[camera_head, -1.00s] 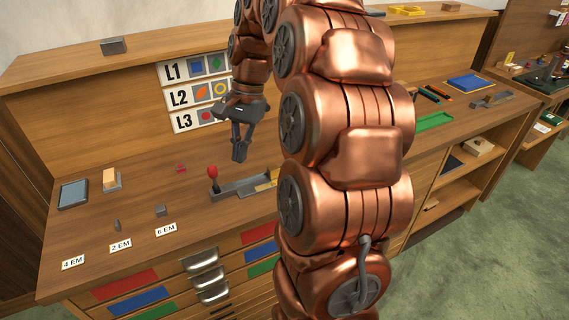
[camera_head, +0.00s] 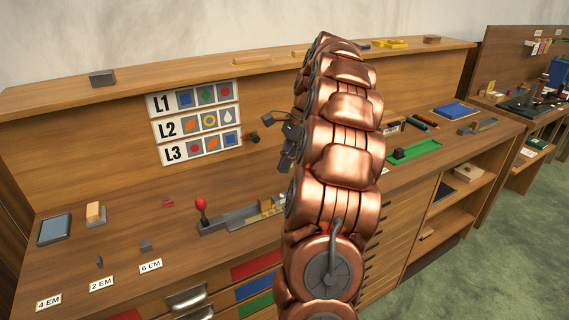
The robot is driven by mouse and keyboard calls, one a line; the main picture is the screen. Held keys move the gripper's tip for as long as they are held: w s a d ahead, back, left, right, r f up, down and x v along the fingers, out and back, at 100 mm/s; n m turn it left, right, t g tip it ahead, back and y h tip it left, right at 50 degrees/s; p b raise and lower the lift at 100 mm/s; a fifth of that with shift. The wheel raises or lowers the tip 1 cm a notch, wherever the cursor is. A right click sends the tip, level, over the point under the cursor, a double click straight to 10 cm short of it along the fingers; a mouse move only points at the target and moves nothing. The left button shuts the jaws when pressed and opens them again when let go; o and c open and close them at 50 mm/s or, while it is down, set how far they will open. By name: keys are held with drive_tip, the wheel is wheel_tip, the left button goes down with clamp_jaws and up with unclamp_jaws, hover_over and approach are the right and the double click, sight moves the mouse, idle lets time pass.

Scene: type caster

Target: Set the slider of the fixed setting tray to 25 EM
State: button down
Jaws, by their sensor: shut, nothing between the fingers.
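The grey setting tray (camera_head: 238,217) lies on the bench, left of my arm. A lever with a red ball knob (camera_head: 201,204) stands up at its left end. A brass-coloured piece (camera_head: 267,206) is at its right end, partly hidden by my arm. I cannot tell which part is the slider, and no scale marks are readable. My gripper (camera_head: 284,167) is shut and empty. It points down, behind and above the tray's right end, apart from the tray and knob, and is partly covered by my arm.
Labels 4 EM (camera_head: 49,303), 2 EM (camera_head: 102,284) and 6 EM (camera_head: 151,266) lie at the front left with small grey pieces. A sign board (camera_head: 195,123) leans at the back. A green tray (camera_head: 414,151) is on the right. Bench around the red knob is mostly clear.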

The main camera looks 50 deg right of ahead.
sight(273, 198)
drive_tip(key=shift+p+x, duration=0.7)
drive_tip(key=shift+x, duration=3.35)
drive_tip(key=shift+w+a, duration=0.15)
drive_tip(key=shift+a, duration=0.3)
drive_tip(key=shift+r, duration=0.1)
